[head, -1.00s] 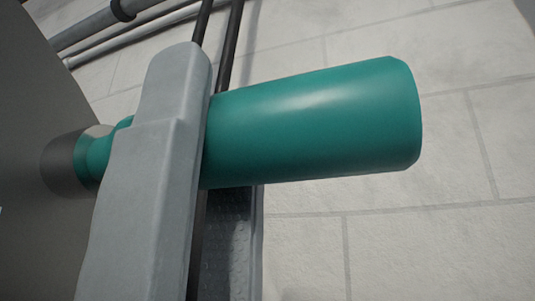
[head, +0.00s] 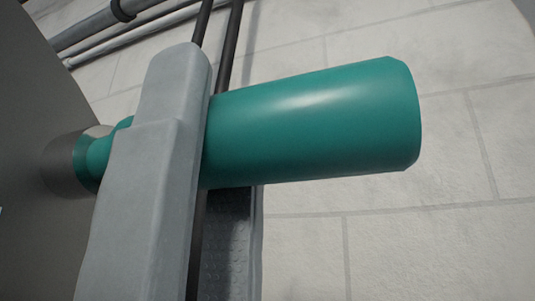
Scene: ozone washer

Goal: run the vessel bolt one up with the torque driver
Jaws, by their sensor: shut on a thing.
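The torque driver (head: 315,120) has a thick teal body and lies almost level, its blunt end tilted slightly up to the right. My gripper (head: 172,95) is shut on it near its left part. One grey finger crosses in front of the driver; the other finger is hidden. Left of the finger, the driver narrows to a teal neck and ends in a metal socket (head: 65,165). The socket end is at the dark grey surface (head: 35,230) on the left. I cannot tell whether it touches. The vessel bolt is not visible, perhaps hidden at the socket.
Pipes (head: 100,25) run along the wall at the upper left. Dark thin upright rods (head: 228,45) stand behind the gripper, with a textured grey strip (head: 228,240) below the driver. The pale block wall (head: 420,245) fills the background, and the space right of the driver is clear.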

